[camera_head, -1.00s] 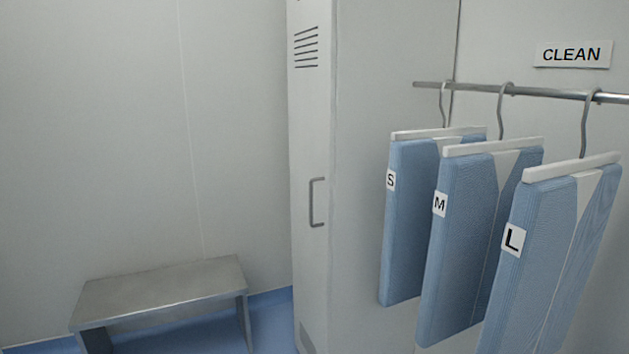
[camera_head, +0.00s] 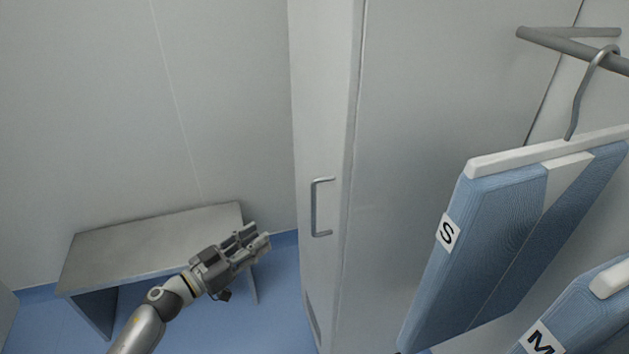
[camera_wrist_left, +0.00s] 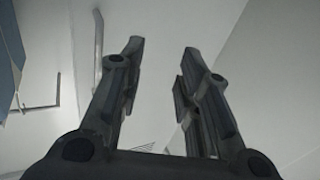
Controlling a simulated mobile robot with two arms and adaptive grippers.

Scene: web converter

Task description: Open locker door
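The locker door (camera_head: 315,130) is the narrow pale front of the tall locker, and it looks shut. Its grey U-shaped handle (camera_head: 316,208) stands upright at mid-height. My left gripper (camera_head: 262,236) is left of the handle and a little lower, apart from it, in front of the bench. In the left wrist view the two dark fingers (camera_wrist_left: 163,62) are spread with nothing between them. A slim grey bar (camera_wrist_left: 98,45) beside the left finger there looks like the handle. My right gripper is not in view.
A metal bench (camera_head: 150,243) stands against the left wall. Blue garments on hangers, marked S (camera_head: 490,240) and M (camera_head: 590,315), hang from a rail (camera_head: 570,47) at the right, beside the locker. Blue floor (camera_head: 275,315) is open between bench and locker.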

